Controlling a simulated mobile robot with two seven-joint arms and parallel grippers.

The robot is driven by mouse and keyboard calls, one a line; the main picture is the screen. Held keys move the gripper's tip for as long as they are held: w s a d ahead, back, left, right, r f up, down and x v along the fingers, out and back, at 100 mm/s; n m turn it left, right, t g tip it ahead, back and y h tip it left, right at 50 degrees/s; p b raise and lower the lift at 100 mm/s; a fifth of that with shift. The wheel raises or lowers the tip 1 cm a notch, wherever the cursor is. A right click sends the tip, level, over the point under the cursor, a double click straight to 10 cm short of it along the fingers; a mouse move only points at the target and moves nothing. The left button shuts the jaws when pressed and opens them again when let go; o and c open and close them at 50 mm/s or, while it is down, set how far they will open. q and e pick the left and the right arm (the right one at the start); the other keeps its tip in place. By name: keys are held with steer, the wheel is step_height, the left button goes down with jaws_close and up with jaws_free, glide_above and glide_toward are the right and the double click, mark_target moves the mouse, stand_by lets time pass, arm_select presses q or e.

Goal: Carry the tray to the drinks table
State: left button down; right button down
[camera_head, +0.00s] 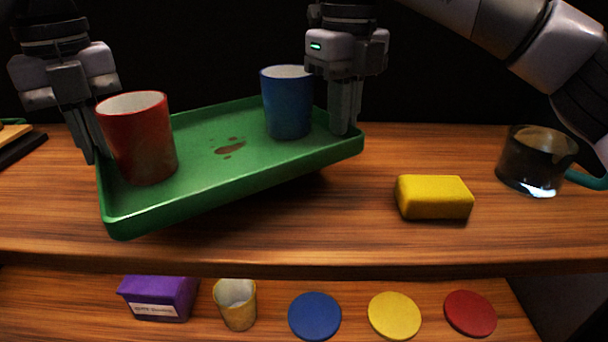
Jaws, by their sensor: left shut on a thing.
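The green tray (205,189) is tilted over the wooden counter, with a dark shadow beneath it. A red cup (140,140) stands at its left end, and a blue cup (287,103) stands near its far right. A brown stain (230,149) marks the tray floor between them. My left gripper (97,155) is shut on the tray's left rim, its fingers partly hidden behind the red cup. My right gripper (345,132) has its fingers down at the tray's right rim, beside the blue cup. I cannot tell whether they clamp the rim.
A yellow sponge-like block (434,197) and a dark glass mug (535,160) with a teal handle stand on the counter (345,225) at right. A shelf below holds a purple box (158,297), a yellowish cup (236,303), and blue, yellow and red discs (394,316).

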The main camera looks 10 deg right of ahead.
mark_target(105, 173)
arm_select(q)
steer(key=shift+f, duration=0.15)
arm_select(e)
steer(key=shift+f, duration=0.15)
